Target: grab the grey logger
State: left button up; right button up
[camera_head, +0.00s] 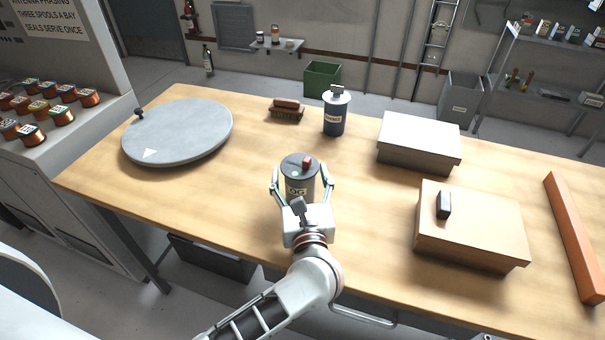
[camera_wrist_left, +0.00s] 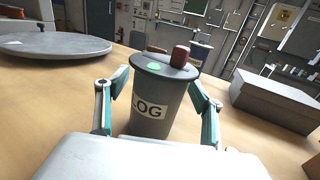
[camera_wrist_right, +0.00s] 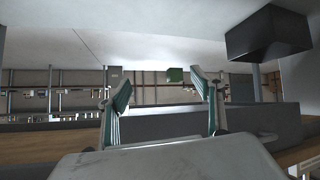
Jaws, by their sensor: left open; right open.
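The grey logger (camera_head: 299,168) is a dark grey canister standing upright on the wooden table, with a white label reading "OG" in the head view and a red knob and a green spot on its lid. It also shows in the left wrist view (camera_wrist_left: 160,95), with the label "LOG". My left gripper (camera_head: 302,187) is open, with one finger on each side of the logger; in the left wrist view its fingers (camera_wrist_left: 160,100) flank the canister, and I cannot tell whether they touch it. My right gripper (camera_wrist_right: 162,100) is open and empty in the right wrist view.
A round grey turntable (camera_head: 180,130) lies at the left.

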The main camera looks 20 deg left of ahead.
pick_arm(q)
jog(key=shift+s+r, duration=0.1)
jog(key=shift+s, duration=0.15)
jog(key=c, duration=1.5)
jog(key=shift+r, duration=0.1)
